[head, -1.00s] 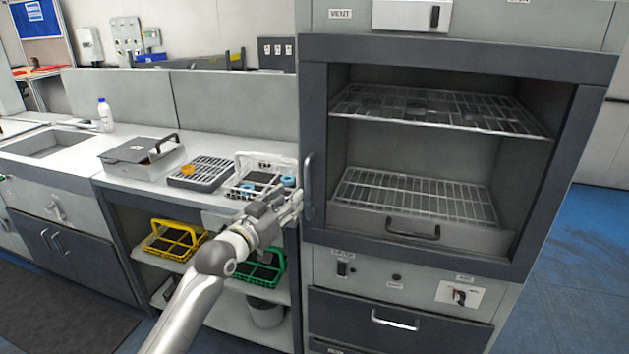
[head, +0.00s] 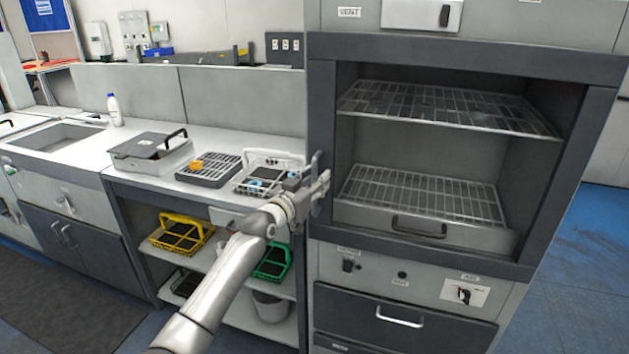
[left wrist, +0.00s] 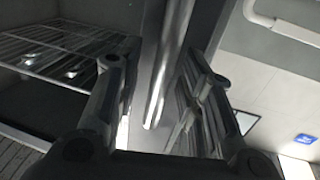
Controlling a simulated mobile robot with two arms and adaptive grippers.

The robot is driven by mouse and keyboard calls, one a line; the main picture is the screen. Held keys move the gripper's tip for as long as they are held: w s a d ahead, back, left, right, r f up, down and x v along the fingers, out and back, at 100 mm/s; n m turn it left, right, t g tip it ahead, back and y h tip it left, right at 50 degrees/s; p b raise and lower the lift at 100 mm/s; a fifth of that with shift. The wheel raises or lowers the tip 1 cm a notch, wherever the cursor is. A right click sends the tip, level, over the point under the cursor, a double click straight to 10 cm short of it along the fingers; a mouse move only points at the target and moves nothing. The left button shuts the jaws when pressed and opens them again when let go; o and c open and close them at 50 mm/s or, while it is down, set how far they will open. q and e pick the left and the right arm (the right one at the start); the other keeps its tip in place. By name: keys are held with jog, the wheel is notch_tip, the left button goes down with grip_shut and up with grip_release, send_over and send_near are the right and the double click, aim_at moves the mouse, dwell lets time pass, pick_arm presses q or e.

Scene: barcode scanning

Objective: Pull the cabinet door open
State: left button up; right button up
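The cabinet (head: 322,120) is a large grey unit at the right in the head view, with a dark-framed front. Its wire shelves show inside; whether a clear pane covers them I cannot tell. A vertical door handle (head: 316,168) is on the left side of the frame, partly hidden by my left gripper (head: 318,192). In the left wrist view the handle bar (left wrist: 172,62) runs between the two spread fingers of my left gripper (left wrist: 157,68). The fingers look apart from the bar, and the gripper is open. My right gripper is not in view.
Left of the cabinet is a counter (head: 215,201) with a grey box (head: 150,150), a grey rack (head: 208,170) and a white wire basket (head: 268,178). Yellow (head: 180,235) and green (head: 272,262) carriers sit on the shelf below. Floor is clear at the right (head: 590,240).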

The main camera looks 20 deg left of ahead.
pick_arm(q)
grip_shut()
jog(key=shift+s, duration=0.1)
dwell(0.3)
